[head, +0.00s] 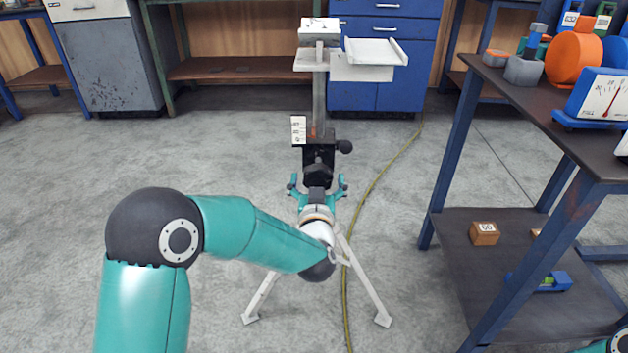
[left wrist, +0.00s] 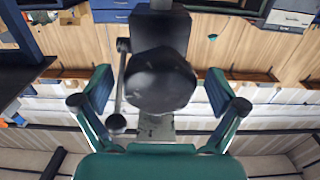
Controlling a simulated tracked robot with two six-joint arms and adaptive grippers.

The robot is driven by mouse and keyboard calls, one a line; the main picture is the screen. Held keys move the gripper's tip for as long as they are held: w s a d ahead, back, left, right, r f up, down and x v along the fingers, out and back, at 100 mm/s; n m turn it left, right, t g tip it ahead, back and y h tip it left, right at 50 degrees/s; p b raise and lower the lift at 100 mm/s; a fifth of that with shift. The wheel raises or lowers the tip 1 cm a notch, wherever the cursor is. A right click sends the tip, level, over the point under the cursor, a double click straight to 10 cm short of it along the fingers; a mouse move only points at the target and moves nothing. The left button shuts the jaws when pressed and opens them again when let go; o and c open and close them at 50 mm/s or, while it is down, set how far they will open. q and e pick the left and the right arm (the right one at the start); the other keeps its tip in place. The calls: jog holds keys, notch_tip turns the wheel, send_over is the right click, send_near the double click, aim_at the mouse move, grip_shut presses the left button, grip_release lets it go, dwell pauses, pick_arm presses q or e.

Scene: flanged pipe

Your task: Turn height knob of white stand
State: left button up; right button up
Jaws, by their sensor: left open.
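The white stand (head: 368,285) stands on the floor ahead, with splayed white legs, a grey upright post and a white top holder. A black block on its post carries a dark round knob (head: 318,172) facing me. In the left wrist view the knob (left wrist: 160,80) is large and central. My left gripper (head: 317,185) is open, with its teal fingers on either side of the knob; gaps show on both sides in the left wrist view (left wrist: 158,90). A small black side handle (head: 344,146) sticks out right of the block.
A blue-legged table (head: 575,130) with an orange reel (head: 572,58) and a gauge (head: 602,95) stands at right. A yellow hose (head: 377,178) runs along the floor beside the stand. Blue cabinets (head: 385,75) and a bench (head: 235,68) line the back. The left floor is clear.

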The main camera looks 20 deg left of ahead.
pick_arm(q)
jog(key=c, duration=1.1)
jog(key=shift+a, duration=0.4)
jog(key=shift+c, duration=0.2)
jog(key=shift+d, duration=0.25)
jog(key=shift+r+m, duration=0.1)
jog(key=shift+m, duration=0.3)
jog(key=m+p, duration=0.2)
jog(key=shift+r+m, duration=0.1)
jog(key=shift+m, duration=0.2)
jog(key=m+p, duration=0.3)
jog(key=m, duration=0.3)
jog(key=shift+r+m, duration=0.1)
jog(key=shift+m, duration=0.2)
jog(key=m+p, duration=0.2)
jog(key=m, duration=0.3)
jog(key=shift+r, duration=0.1)
jog(key=m+p, duration=0.2)
jog(key=m, duration=0.3)
